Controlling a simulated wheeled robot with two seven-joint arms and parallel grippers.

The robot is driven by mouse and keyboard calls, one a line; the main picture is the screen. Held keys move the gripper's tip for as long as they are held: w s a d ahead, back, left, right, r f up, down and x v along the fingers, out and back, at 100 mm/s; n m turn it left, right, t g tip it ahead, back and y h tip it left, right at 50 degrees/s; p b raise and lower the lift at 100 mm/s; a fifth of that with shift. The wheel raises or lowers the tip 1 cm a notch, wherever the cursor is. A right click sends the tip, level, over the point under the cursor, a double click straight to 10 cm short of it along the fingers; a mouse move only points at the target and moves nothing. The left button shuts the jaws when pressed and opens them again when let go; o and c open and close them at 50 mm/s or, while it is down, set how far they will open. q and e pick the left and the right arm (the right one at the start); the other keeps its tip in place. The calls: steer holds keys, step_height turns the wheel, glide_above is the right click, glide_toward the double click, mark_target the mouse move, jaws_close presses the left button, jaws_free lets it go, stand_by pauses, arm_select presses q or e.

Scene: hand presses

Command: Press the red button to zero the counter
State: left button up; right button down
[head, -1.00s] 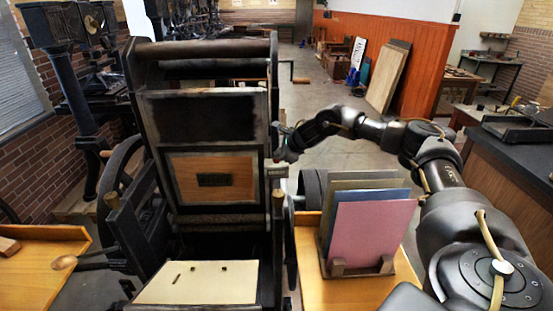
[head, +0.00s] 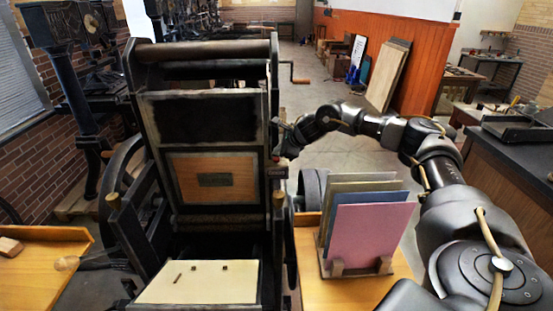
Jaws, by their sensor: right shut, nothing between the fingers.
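The hand press (head: 210,120) stands upright at left centre, with a dark frame and a wooden panel. A small box that looks like the counter (head: 277,172) is fixed to the right side of its frame. I cannot make out its digits or clearly see the red button. My right gripper (head: 279,141) is shut and empty, small and dark against the frame's right edge, just above the counter. I cannot tell whether its tips touch anything.
A rack (head: 358,268) with several coloured boards stands on a wooden shelf (head: 312,290) below my right arm. A pale sheet (head: 200,283) lies on the press bed. A crank handle (head: 300,81) sticks out at the upper right of the press. A dark bench stands at right.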

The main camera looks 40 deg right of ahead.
mark_target(279, 161)
steer(key=shift+r+p, duration=1.85)
steer(key=shift+r, duration=0.7)
steer(key=shift+f, duration=0.15)
